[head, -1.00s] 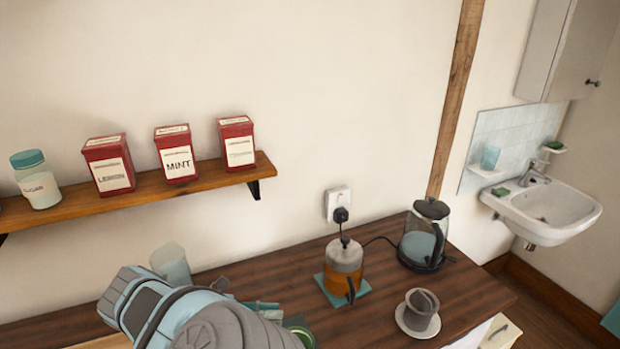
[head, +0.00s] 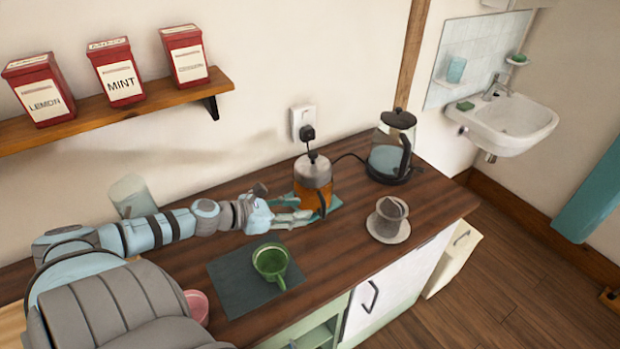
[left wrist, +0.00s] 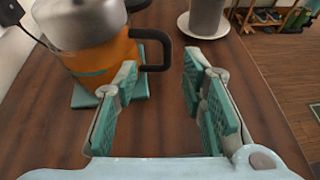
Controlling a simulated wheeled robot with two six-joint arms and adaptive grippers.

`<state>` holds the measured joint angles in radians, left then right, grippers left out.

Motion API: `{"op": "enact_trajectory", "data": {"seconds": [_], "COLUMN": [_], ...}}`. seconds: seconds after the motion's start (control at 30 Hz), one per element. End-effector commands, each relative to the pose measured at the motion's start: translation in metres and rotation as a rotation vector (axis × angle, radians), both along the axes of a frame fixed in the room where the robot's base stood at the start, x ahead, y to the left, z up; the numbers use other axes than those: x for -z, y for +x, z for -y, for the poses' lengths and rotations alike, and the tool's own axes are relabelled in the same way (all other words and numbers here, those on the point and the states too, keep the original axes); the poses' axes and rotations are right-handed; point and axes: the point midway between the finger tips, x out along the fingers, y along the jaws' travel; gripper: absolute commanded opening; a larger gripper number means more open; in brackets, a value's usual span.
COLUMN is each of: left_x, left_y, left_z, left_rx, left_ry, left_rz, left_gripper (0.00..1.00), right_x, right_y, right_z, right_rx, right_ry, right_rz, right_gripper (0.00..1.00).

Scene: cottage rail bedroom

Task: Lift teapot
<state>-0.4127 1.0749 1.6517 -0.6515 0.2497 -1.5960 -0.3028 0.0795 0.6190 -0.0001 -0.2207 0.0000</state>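The teapot (head: 312,175) has an orange body, a grey top and a dark handle. It stands upright on a teal trivet (head: 333,203) on the wooden counter. My left gripper (head: 296,215) is open beside the teapot's near side. In the left wrist view my left gripper (left wrist: 162,75) has its teal-padded fingers apart with only bare counter between them. The teapot (left wrist: 95,50) is left of the fingers there, its top cut off, and its black handle (left wrist: 160,48) reaches toward the gap, just beyond the left finger. My right gripper is not in view.
A glass kettle (head: 390,150) stands behind right of the teapot, its cord running to a wall socket. A grey cup on a saucer (head: 388,230) sits to the right. A green mug (head: 270,260) rests on a dark mat (head: 232,283) in front.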

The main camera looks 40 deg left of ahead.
Motion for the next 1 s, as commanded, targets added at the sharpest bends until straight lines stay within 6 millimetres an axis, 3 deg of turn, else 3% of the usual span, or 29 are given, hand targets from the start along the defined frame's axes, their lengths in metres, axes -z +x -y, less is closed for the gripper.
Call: {"op": "enact_trajectory", "data": {"seconds": [0.03,0.2,0.47,0.73,1.0], "left_x": [0.019,0.02,0.021,0.036,0.038], "left_y": [0.006,0.022,0.031,0.06,0.062], "left_z": [0.003,0.008,0.015,0.029,0.031], "left_rx": [0.004,0.002,0.002,-0.004,-0.002], "left_ry": [0.005,0.003,-0.003,-0.006,-0.003], "left_rz": [0.005,0.004,0.004,0.003,-0.001], "left_gripper": [0.38,0.38,0.38,0.38,0.36], "right_x": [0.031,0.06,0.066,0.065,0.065], "right_y": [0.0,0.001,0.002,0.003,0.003], "right_z": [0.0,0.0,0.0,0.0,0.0], "right_rx": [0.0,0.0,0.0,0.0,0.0], "right_ry": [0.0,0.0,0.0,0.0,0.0], "right_rz": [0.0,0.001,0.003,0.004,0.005], "right_gripper": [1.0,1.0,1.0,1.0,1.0]}}
